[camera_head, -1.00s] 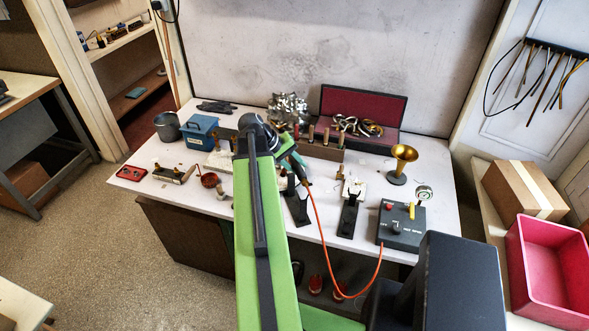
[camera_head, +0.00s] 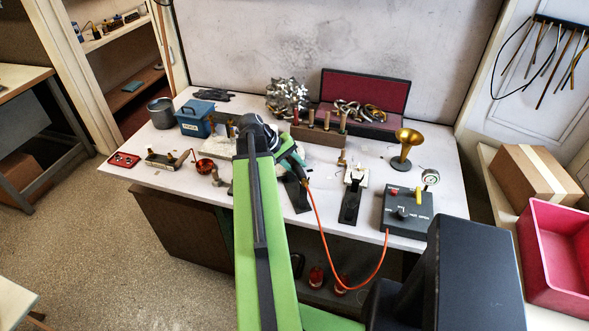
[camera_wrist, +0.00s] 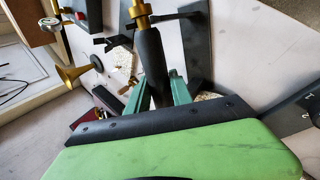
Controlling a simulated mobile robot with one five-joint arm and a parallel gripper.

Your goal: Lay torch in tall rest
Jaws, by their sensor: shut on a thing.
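My gripper (camera_wrist: 163,92) has green fingers shut around the black handle of the torch (camera_wrist: 152,58). The torch's brass nozzle (camera_wrist: 139,12) points toward the top of the wrist view. In the head view my gripper (camera_head: 289,166) is over the bench front, partly hidden by my arm, and the orange hose hangs from the torch. One black rest (camera_head: 297,195) stands just below the gripper. Another black rest with a forked top (camera_head: 351,197) stands to the right. I cannot tell which is taller, or whether the torch touches a rest.
The orange hose (camera_head: 325,254) loops past the bench edge to the dark control box (camera_head: 400,222). A brass horn bell (camera_head: 406,145) and a gauge (camera_head: 430,177) stand at right. A wooden block with pegs (camera_head: 318,136) is behind the gripper. A blue box (camera_head: 194,124) stands left.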

